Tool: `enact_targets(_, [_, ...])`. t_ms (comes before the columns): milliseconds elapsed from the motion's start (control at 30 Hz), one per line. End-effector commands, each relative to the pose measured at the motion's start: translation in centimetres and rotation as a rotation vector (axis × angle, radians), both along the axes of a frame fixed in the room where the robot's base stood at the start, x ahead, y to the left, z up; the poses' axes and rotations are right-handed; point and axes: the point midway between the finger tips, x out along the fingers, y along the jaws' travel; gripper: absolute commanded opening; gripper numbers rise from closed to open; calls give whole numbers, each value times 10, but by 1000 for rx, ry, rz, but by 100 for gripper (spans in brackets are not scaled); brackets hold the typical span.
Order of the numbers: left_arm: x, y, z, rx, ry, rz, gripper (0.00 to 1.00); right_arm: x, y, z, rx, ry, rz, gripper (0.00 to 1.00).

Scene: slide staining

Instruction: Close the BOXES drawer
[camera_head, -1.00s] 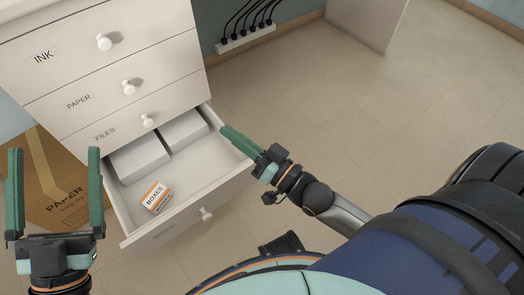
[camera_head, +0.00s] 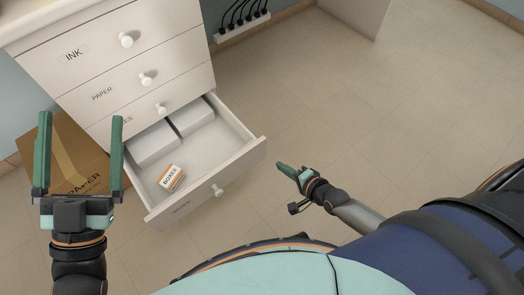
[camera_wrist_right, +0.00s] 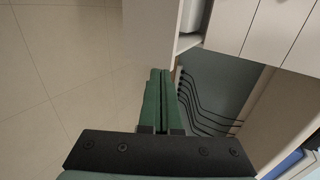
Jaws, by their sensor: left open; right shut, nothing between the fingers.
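Inside lie two pale boxes (camera_head: 153,144) at the back and a small orange and white box marked BOXES (camera_head: 171,177). My right gripper (camera_head: 282,167) is shut and empty, just off the drawer's right front corner, apart from it in the head view. Its closed green fingers (camera_wrist_right: 158,98) also show in the right wrist view. My left gripper (camera_head: 79,155) is open and empty, raised left of the drawer.
The drawers above, marked INK (camera_head: 72,55) and PAPER (camera_head: 102,94), and one partly hidden label, are shut. A brown cardboard box (camera_head: 70,165) stands on the floor left of the cabinet. A power strip (camera_head: 240,33) with black cables lies behind. Floor to the right is clear.

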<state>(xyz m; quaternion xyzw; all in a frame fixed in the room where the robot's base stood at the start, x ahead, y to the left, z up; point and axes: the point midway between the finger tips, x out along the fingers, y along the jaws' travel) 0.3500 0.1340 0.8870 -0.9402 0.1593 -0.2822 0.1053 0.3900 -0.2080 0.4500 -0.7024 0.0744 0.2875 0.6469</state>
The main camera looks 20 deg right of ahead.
Motion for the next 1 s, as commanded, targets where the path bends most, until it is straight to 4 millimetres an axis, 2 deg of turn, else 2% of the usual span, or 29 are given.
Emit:
enact_targets(267, [-37, -6, 47, 6, -263, -52, 98, 23, 8, -15, -1, -1, 0, 0])
enact_targets(400, [-45, -8, 40, -4, -301, -74, 98, 49, 16, -33, -1, -5, 1, 0])
enact_targets(500, [-44, -9, 29, -15, -287, -84, 98, 65, 22, -43, -1, -2, 2, 0])
enact_targets(600, [-43, -9, 26, -21, -282, -88, 98, 81, 27, -40, 0, -5, 1, 0])
enact_targets(800, [-43, -10, 21, -28, -276, -94, 98, 98, 32, -39, -1, -1, 1, 0])
enact_targets(1000, [-43, -10, 21, -31, -275, -95, 98, 102, 33, -38, -2, -1, 1, 0])
